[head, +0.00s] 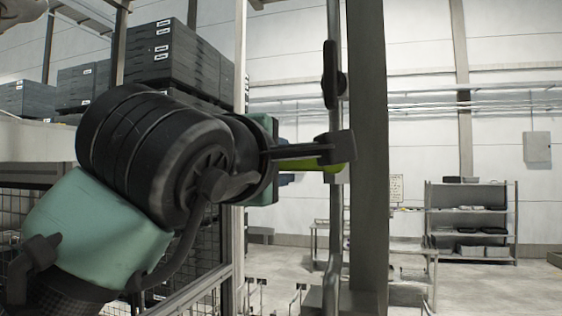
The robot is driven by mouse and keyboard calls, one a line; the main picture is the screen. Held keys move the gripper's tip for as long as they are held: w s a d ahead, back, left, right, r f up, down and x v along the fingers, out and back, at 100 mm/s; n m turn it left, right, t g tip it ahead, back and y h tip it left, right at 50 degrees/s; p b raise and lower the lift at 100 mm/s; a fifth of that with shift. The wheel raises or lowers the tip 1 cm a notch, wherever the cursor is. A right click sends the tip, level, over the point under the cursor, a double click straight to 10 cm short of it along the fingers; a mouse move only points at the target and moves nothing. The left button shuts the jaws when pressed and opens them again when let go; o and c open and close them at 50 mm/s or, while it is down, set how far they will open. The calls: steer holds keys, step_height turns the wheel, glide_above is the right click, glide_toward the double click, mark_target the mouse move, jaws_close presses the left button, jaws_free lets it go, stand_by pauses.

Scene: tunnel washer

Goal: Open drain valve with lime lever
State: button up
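The lime lever (334,168) shows as a short yellow-green strip just under and behind my gripper, beside the vertical pipe (334,218). Most of it is hidden, and so is the valve body. My gripper (338,148) reaches right from the black and teal wrist, with its fingertip end in front of the pipe in the picture. The fingers overlap from this side, so their gap does not show. I cannot tell whether they touch the lever.
A thick grey post (368,120) stands right of the pipe. A dark oval fitting (333,75) sits higher on the pipe. Stacked dark crates (165,52) and mesh fencing are at left. Shelves (470,222) stand far right, with open floor nearby.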

jaws_close()
stand_by(1.1)
